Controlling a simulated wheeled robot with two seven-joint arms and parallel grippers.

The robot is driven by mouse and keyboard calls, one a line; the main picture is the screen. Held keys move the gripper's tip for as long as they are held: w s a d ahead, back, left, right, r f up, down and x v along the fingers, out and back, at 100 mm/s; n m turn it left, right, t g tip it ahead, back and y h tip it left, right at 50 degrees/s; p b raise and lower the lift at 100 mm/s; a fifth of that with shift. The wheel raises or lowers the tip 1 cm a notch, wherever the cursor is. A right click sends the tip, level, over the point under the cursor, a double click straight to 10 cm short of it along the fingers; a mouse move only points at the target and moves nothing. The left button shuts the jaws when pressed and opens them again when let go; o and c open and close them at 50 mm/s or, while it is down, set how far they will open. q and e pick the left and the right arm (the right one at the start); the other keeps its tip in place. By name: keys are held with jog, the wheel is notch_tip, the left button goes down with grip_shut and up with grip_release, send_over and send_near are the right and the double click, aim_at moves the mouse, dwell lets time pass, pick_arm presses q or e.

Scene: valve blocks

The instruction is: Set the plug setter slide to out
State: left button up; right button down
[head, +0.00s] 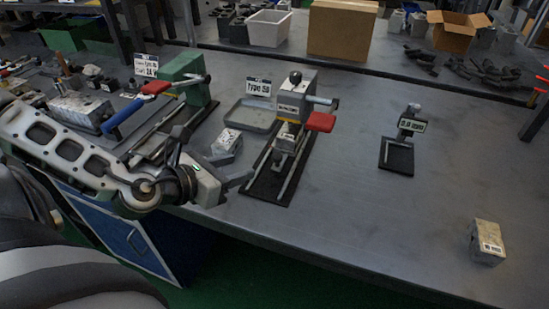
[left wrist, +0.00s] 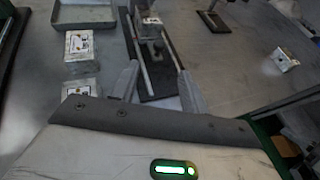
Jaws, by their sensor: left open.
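A grey press-like station (head: 293,100) with a red handle (head: 320,121) and a "Type 50" sign stands mid-table; I take it for the plug setter. Its slide (head: 287,140) sits on two rails over a black base (head: 266,186), close under the head. The slide also shows at the top of the left wrist view (left wrist: 150,27), with the rails running toward my fingers. My left gripper (head: 243,186) is open and empty, just left of the front end of the rails. Its two fingers frame that end in the left wrist view (left wrist: 158,88). My right gripper is out of view.
A valve block (head: 228,141) lies left of the station, by a grey tray (head: 250,115). A green station (head: 184,80) with red and blue handles stands further left. A small signed stand (head: 397,153) and another block (head: 487,242) are right. The table's front right is mostly clear.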

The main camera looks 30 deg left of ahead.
pick_arm(q)
jog(key=b, duration=0.6)
send_near(276, 156)
jog(key=x, duration=0.4)
jog(key=shift+w+d+f, duration=0.1)
jog(key=x, duration=0.3)
jog(key=shift+w, duration=0.2)
jog(key=shift+w+d+f, duration=0.15)
jog(key=shift+w+f, duration=0.1)
jog(key=shift+w, duration=0.4)
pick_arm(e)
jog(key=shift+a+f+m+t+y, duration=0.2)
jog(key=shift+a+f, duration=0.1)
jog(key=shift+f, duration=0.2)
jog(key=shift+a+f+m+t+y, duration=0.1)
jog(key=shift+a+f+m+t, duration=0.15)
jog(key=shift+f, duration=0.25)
pick_arm(q)
grip_shut()
